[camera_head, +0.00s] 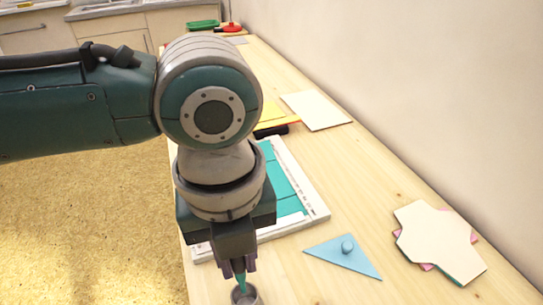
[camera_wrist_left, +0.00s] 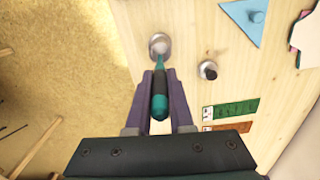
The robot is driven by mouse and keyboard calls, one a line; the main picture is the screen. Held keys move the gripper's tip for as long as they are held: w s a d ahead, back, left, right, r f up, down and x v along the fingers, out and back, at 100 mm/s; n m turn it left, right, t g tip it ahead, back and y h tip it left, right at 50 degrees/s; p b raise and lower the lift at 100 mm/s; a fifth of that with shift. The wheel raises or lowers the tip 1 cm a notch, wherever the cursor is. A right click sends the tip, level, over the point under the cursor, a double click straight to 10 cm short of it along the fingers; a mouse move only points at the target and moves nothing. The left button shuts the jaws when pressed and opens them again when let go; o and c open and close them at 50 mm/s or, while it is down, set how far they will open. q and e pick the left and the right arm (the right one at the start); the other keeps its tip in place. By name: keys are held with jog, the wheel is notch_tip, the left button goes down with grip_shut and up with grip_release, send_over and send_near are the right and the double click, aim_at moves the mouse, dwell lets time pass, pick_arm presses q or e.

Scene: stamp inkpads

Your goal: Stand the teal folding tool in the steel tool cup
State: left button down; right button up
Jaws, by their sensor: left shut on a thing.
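My left gripper (camera_head: 238,268) points down near the table's left edge, shut on the teal folding tool (camera_head: 242,283). In the left wrist view the tool (camera_wrist_left: 160,92) lies between the purple fingers (camera_wrist_left: 160,85), its thick dark end near the gripper and its thin end pointing away. The thin end overlaps the mouth of the steel tool cup (camera_wrist_left: 160,38). The cup (camera_head: 251,299) is cut by the bottom edge in the head view. I cannot tell how deep the tip is inside the cup. My right gripper is out of view.
A blue triangle with a knob (camera_head: 345,253) lies right of the cup, near stacked cream card shapes (camera_head: 442,240). A white-framed teal mat (camera_head: 318,212) lies behind the gripper. A small dark-topped round object (camera_wrist_left: 208,70) stands beside the cup, near green (camera_wrist_left: 230,109) and orange (camera_wrist_left: 229,126) strips.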

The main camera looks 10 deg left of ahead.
aim_at(242, 279)
pick_arm(q)
jog(key=shift+f+b, duration=1.8)
jog(key=shift+f, duration=1)
jog(key=c, duration=0.7)
grip_release()
jog(key=shift+r, duration=0.1)
notch_tip(242, 279, up, 10)
jog(key=shift+f+p, duration=0.1)
jog(key=shift+p, duration=0.85)
